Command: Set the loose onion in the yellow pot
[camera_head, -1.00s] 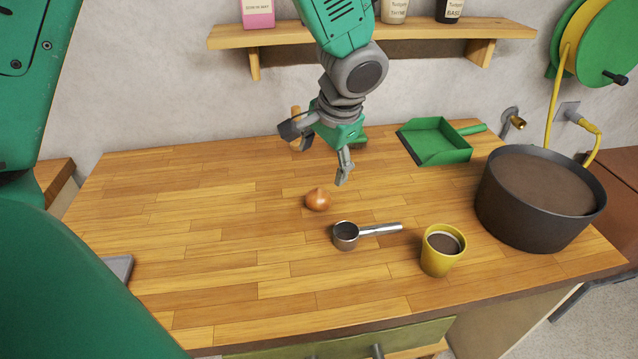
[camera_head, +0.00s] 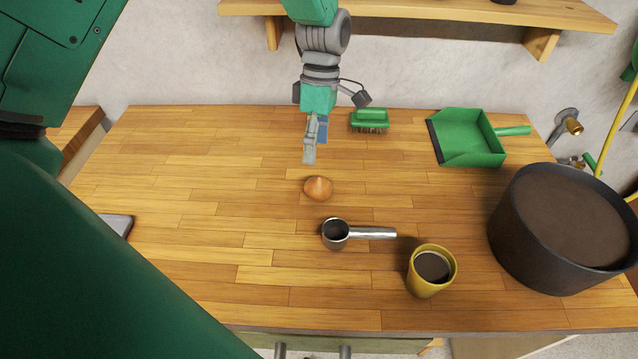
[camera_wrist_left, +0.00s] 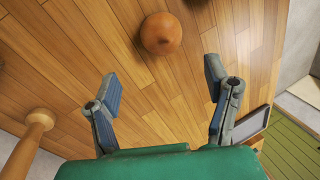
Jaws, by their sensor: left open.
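The loose onion (camera_head: 318,188) is brown and round with a small tip, and rests on the wooden worktop. The yellow pot (camera_head: 416,284) is small and cup-like, with dark content inside, and stands near the front edge to the right of the onion. My left gripper (camera_head: 314,145) points down just behind the onion, apart from it, its fingers seen nearly edge-on. In the left wrist view the gripper (camera_wrist_left: 162,95) has its two fingers spread with nothing between them. The onion (camera_wrist_left: 161,33) lies beyond the fingertips there. My right gripper does not show.
A metal scoop-like tool (camera_head: 370,233) lies between the onion and the yellow pot. A large dark pot (camera_head: 520,240) stands at the right. A green brush (camera_head: 369,120) and a green dustpan (camera_head: 465,140) lie at the back. The worktop's left part (camera_head: 190,170) is mostly clear.

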